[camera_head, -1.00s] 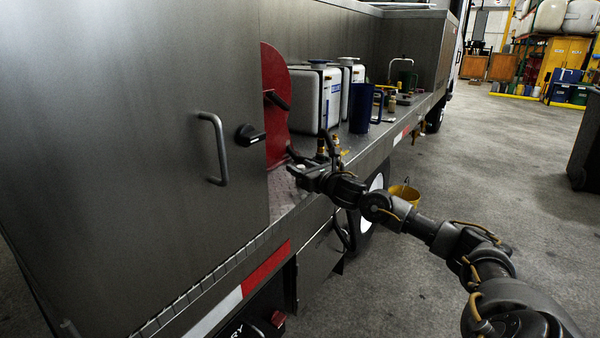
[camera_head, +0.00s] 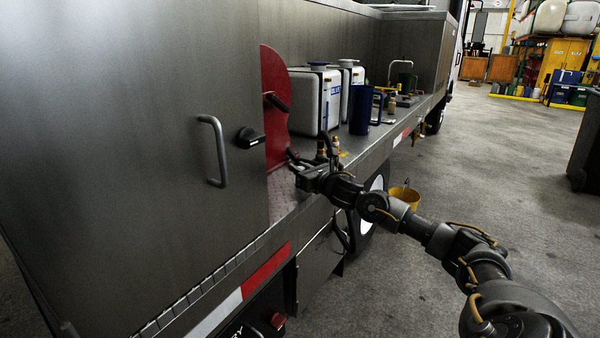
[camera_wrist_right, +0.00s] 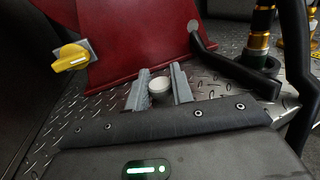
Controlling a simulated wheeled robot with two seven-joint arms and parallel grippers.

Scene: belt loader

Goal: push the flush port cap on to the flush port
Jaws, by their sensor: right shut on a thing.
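My right gripper (camera_wrist_right: 160,84) is shut on a small pale round cap, which I take to be the flush port cap (camera_wrist_right: 159,87); its top shows between the two grey fingers in the right wrist view. In the head view my right gripper (camera_head: 298,170) is low over the deck, near the red panel, and the cap is too small to make out. The flush port cannot be picked out with certainty; what lies under the cap is hidden. My left gripper is not in view.
A red panel (camera_wrist_right: 135,38) stands just beyond the fingers, with a yellow knob (camera_wrist_right: 72,57) at left. Brass fittings (camera_wrist_right: 260,32) and dark bars stand at right on the tread-plate deck (camera_wrist_right: 215,88). White containers (camera_head: 308,98) and a blue jug (camera_head: 360,108) stand farther along.

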